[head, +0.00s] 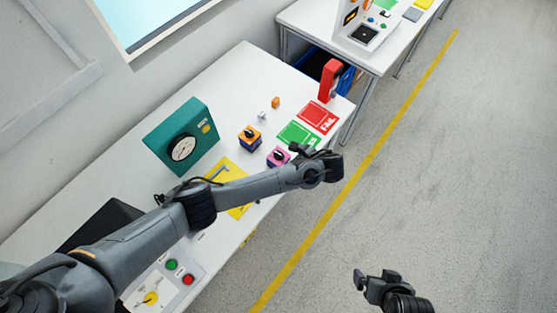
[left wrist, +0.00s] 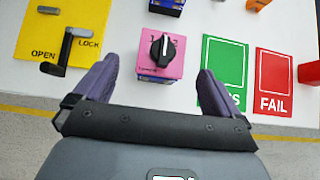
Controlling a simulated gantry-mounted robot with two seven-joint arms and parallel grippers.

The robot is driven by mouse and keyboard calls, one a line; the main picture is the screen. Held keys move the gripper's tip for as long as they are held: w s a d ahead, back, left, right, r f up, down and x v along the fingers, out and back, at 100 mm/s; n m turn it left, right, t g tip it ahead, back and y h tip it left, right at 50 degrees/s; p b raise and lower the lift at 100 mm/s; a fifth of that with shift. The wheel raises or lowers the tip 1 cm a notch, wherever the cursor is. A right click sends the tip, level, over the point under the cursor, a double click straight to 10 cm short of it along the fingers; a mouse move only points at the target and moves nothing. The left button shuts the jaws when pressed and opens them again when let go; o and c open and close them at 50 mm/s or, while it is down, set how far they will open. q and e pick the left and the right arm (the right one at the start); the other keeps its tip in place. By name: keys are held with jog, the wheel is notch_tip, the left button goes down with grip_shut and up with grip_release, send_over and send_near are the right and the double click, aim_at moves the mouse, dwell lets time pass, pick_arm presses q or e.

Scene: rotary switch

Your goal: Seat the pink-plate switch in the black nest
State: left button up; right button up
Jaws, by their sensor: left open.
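The pink-plate switch (head: 278,156) stands on the white table, with a blue body and a black knob. In the left wrist view the switch (left wrist: 176,67) lies ahead, between the lines of my two spread fingers. My left gripper (head: 328,154) is open and empty, near the table's front edge, right of the switch in the head view; its dark purple fingers also show in the left wrist view (left wrist: 157,68). My right gripper (head: 366,281) is over the floor; whether it is open is unclear. I cannot make out a black nest on this table; my left arm covers part of it.
A yellow OPEN/LOCK plate (left wrist: 88,14) with a lever lies left of the switch. Green (left wrist: 223,62) and red FAIL (left wrist: 273,84) cards lie right. An orange-plate switch (head: 250,137) and a teal gauge box (head: 181,137) stand behind. A control box (head: 165,282) is at the near end.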

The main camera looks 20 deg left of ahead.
aim_at(279, 161)
pick_arm(q)
jog(key=shift+x, duration=3.4)
jog(key=shift+c, duration=0.2)
jog(key=c, duration=1.2)
